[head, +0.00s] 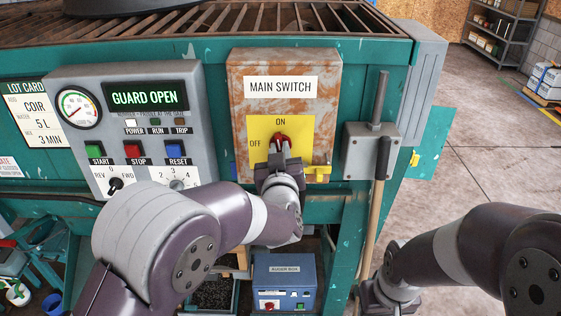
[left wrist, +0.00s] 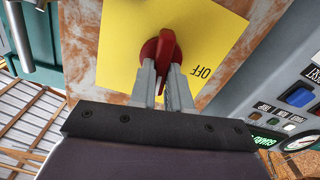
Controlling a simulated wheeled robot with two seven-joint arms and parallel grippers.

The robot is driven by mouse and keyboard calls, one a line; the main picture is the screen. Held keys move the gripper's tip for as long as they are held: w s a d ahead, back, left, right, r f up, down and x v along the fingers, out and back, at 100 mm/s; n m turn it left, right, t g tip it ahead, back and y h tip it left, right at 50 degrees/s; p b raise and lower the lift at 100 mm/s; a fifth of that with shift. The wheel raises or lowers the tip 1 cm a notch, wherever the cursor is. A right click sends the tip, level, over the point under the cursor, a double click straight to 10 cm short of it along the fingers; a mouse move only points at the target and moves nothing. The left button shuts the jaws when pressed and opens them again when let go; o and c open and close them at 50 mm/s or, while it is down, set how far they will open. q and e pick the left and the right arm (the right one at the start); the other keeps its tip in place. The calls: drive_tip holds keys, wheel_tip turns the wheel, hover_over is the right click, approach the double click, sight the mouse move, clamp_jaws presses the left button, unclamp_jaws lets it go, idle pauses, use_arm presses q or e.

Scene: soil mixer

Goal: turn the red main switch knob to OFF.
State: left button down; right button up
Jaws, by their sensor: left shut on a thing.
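The red main switch knob (head: 281,143) sits on a yellow plate (head: 300,133) marked ON at the top and OFF at the left. The plate is on a rusty box labelled MAIN SWITCH. My left gripper (head: 279,156) reaches up to the knob from below and is shut on it. In the left wrist view both grey fingertips (left wrist: 166,72) close on the red knob (left wrist: 162,48), whose raised grip stands nearly upright with a slight tilt. The OFF mark shows upside down to its right. The fingers hide part of the knob.
A grey control panel (head: 140,90) with a gauge, buttons and a GUARD OPEN display is left of the switch box. A grey bracket with an upright rod (head: 380,100) stands to the right. A blue box (head: 284,275) sits below. My right arm is at the lower right.

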use_arm(q)
drive_tip(key=shift+a+f+n+b, duration=0.1)
drive_tip(key=shift+f+n+b, duration=0.05)
drive_tip(key=shift+n+b, duration=2.75)
drive_tip(key=shift+a+f+n+b, duration=0.1)
drive_tip(key=shift+f+n+b, duration=0.1)
drive_tip(key=shift+n+b, duration=2.7)
drive_tip(key=shift+a+f+n+b, duration=0.15)
drive_tip(key=shift+n+b, duration=2.05)
drive_tip(key=shift+b, duration=1.3)
drive_tip(key=shift+d, duration=0.1)
drive_tip(key=c, duration=1.3)
unclamp_jaws()
drive_tip(key=shift+o, duration=1.1)
drive_tip(key=shift+s+r, duration=0.1)
drive_tip(key=shift+r, duration=0.05)
